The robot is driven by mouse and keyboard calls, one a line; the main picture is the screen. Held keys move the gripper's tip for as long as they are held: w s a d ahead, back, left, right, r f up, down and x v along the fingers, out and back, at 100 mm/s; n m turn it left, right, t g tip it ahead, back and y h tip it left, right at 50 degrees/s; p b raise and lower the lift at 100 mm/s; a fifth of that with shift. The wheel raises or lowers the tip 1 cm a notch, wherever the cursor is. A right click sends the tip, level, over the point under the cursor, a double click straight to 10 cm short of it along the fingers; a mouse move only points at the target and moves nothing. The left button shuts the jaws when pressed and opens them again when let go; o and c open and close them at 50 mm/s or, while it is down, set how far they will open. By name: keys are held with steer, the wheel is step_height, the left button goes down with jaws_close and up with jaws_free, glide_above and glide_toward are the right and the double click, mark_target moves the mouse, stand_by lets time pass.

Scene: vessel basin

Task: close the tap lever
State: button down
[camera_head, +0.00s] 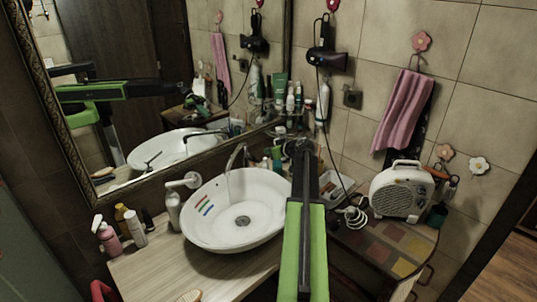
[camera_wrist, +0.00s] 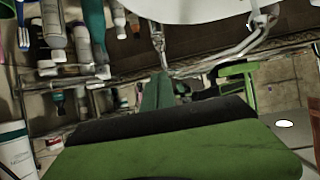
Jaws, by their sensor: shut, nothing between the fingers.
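The chrome tap (camera_head: 239,157) stands behind the white vessel basin (camera_head: 258,236), its spout curving over the bowl. I cannot make out the tap lever clearly or tell its position. A thin pale streak below the spout may be water; I cannot tell. My gripper (camera_head: 300,148) is at the far end of my green arm, right of the tap and apart from it in the head view. It is shut and empty. In the wrist view, chrome tap-like parts (camera_wrist: 240,45) show below the basin's white edge (camera_wrist: 190,8), near the top; some may be reflections.
A mirror (camera_head: 180,75) runs behind the counter. Several bottles (camera_head: 109,236) stand left of the basin, and others stand behind my gripper. A white fan heater (camera_head: 402,190) and a grey tray (camera_head: 338,186) are on the right. The wooden counter (camera_head: 160,270) is mostly clear in front.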

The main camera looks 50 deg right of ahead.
steer(key=b, duration=0.3)
glide_above(254, 161)
steer(key=s, duration=0.4)
step_height(254, 161, down, 4)
step_height(254, 161, down, 3)
steer(key=b, duration=0.3)
steer(key=shift+s+f+b, duration=0.15)
steer(key=shift+b, duration=0.15)
steer(key=shift+s+f+b, duration=0.2)
steer(key=shift+f+b, duration=0.05)
steer(key=shift+b, duration=0.05)
steer(key=shift+r, duration=0.1)
